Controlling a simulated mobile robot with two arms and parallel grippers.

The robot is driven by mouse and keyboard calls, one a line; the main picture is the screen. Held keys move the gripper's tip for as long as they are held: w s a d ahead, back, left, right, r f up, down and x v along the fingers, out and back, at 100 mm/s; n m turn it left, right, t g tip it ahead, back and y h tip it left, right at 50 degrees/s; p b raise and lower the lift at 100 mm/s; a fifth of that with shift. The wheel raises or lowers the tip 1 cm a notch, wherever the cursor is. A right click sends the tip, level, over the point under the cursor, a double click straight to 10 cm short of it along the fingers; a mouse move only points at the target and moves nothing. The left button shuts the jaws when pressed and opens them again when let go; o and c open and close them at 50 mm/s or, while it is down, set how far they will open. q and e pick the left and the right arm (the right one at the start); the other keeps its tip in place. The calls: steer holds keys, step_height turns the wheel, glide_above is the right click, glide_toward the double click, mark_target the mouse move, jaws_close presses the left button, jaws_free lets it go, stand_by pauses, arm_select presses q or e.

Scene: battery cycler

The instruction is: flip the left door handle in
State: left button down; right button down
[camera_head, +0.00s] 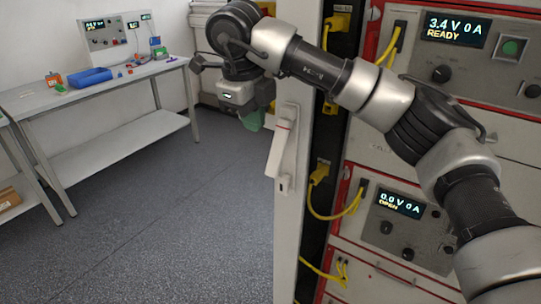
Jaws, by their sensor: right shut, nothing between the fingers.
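The left door handle (281,148) is a white lever with a red mark near its top. My right arm reaches across from the right, and my right gripper (251,120) is just left of the handle's upper part. Its fingers are partly hidden under the dark wrist, look greenish, and are shut with nothing in them. Whether they touch the handle I cannot tell. My left gripper is out of view.
Behind the door edge is the red-framed cycler rack, with yellow cables (325,214) and a lower panel (408,231) reading 0.0 V 0 A OPEN. A workbench (135,78) with a blue tray (90,78) stands at far left. The grey floor between is clear.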

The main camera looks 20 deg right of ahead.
stand_by(0.3)
steer(key=p, duration=0.1)
glide_above(272, 168)
steer(key=s+a, duration=0.3)
step_height(272, 168, down, 10)
steer(key=shift+w+d+f+p, duration=0.4)
steer(key=shift+w+d, duration=0.25)
steer(key=shift+w+d+f+p, duration=0.35)
steer(key=shift+w+d+p, duration=0.05)
steer(key=shift+w+d, duration=0.2)
